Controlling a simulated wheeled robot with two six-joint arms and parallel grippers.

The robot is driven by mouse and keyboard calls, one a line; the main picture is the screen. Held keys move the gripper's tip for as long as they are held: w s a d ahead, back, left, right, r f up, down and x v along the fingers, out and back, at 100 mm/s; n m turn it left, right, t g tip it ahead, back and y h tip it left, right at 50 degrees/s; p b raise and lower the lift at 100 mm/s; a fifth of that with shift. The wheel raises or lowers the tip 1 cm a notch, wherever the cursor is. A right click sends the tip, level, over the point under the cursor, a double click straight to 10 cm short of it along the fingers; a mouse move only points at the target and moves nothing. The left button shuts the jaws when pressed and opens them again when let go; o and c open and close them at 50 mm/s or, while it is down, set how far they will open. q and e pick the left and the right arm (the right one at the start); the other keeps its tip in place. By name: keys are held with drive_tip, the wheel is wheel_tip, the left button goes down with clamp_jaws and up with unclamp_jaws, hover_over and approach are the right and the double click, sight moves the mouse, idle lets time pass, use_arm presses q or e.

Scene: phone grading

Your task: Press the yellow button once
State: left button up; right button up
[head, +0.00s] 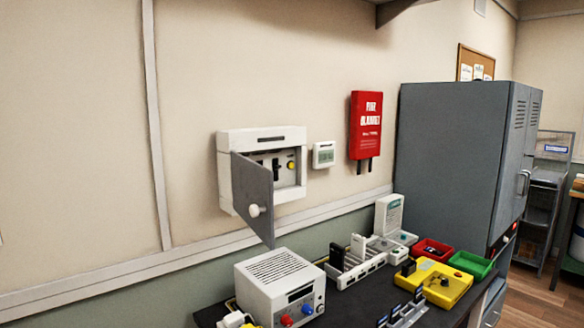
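The yellow button (291,165) is small and round. It sits inside a white wall box (225,160), at the right of its inner panel, beside a dark switch (276,168). The box's grey door (252,196) with a white round knob (255,211) stands open and hangs out toward me, covering the left part of the inside. The button itself is in plain sight. Neither of my grippers shows in the head view.
Below is a dark bench (375,290) with a white power unit (280,285), a white slotted rack (355,262), a yellow fixture (440,284), a red bin (432,249) and a green bin (470,263). A thermostat (324,154) and fire blanket (366,125) hang right of the box. A grey cabinet (450,160) stands right.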

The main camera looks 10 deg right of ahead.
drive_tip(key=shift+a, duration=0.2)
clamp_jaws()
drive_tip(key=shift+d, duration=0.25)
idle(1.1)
